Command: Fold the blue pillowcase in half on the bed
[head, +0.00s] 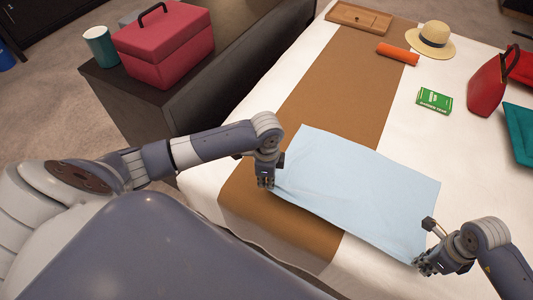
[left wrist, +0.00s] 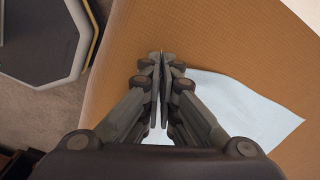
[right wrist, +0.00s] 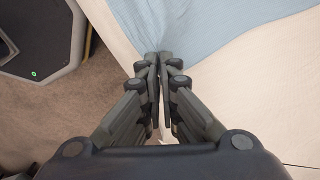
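The light blue pillowcase (head: 355,185) lies spread out as a single broad four-sided sheet on the bed, partly over the brown runner and partly over the white cover. My left gripper (head: 266,184) is shut at its near left corner; in the left wrist view the fingers (left wrist: 160,58) are together with the cloth (left wrist: 240,105) running out from them. My right gripper (head: 420,266) is shut at its near right corner; in the right wrist view the cloth (right wrist: 215,25) narrows to the closed fingertips (right wrist: 164,58). The pinched cloth itself is mostly hidden by the fingers.
On the bed beyond lie a green box (head: 434,100), an orange roll (head: 398,54), a straw hat (head: 431,40), a wooden tray (head: 358,19) and a red bag (head: 487,84). A red case (head: 165,45) and teal cup (head: 101,47) stand on the dark cabinet.

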